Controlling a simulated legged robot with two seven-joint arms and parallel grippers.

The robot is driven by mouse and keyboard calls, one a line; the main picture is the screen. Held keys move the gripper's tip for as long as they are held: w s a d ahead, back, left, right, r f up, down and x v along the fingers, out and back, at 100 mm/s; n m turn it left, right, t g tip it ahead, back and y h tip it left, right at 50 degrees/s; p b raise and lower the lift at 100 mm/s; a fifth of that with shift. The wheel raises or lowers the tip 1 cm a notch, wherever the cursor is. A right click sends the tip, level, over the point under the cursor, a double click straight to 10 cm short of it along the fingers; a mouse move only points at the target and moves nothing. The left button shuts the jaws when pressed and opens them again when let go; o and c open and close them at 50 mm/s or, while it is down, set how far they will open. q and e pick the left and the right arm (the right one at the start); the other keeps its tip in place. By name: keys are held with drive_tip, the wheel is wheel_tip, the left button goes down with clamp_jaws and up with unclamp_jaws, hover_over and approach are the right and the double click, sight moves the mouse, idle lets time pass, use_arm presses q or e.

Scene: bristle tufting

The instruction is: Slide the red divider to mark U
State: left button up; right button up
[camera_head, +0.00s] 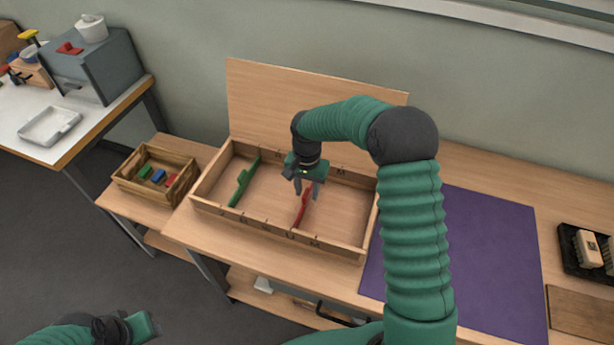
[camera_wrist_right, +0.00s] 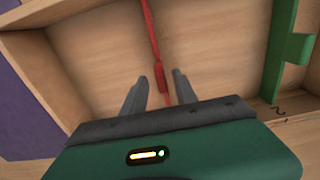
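The red divider (camera_head: 303,207) stands across the shallow wooden box (camera_head: 205,203), right of its middle, running from front to back. My right gripper (camera_head: 308,191) is over it, pointing down into the box. In the right wrist view the two fingers (camera_wrist_right: 158,92) are apart, with the raised grip of the red divider (camera_wrist_right: 159,76) in the gap between them; whether they touch it is unclear. A green divider (camera_head: 243,182) stands near the box's left end. Small letters run along the box's front wall, too small to read surely. My left gripper (camera_head: 142,324) is low at the left, away from the box.
A wooden crate (camera_head: 125,184) with coloured blocks stands left of the box. A tall wooden panel (camera_head: 270,105) rises behind the box. A purple mat (camera_head: 490,250) and a black tray (camera_head: 570,262) lie to the right. The box floor between the dividers is clear.

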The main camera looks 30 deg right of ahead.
sight(307, 192)
wheel_tip(307, 192, up, 16)
drive_tip(key=shift+p, duration=0.45)
drive_tip(key=shift+f, duration=0.15)
drive_tip(key=s+a+f+n+t, duration=0.1)
drive_tip(key=s+a+f+n, duration=0.3)
drive_tip(key=s, duration=0.5)
drive_tip(key=s+a+f+n+t, duration=0.1)
drive_tip(key=s+a+f+n, duration=0.4)
drive_tip(key=s, duration=0.4)
drive_tip(key=shift+s+a+f+n+t, duration=0.15)
drive_tip(key=shift+s+f+n+t, duration=0.15)
drive_tip(key=shift+s+n, duration=0.1)
drive_tip(key=shift+a, duration=0.2)
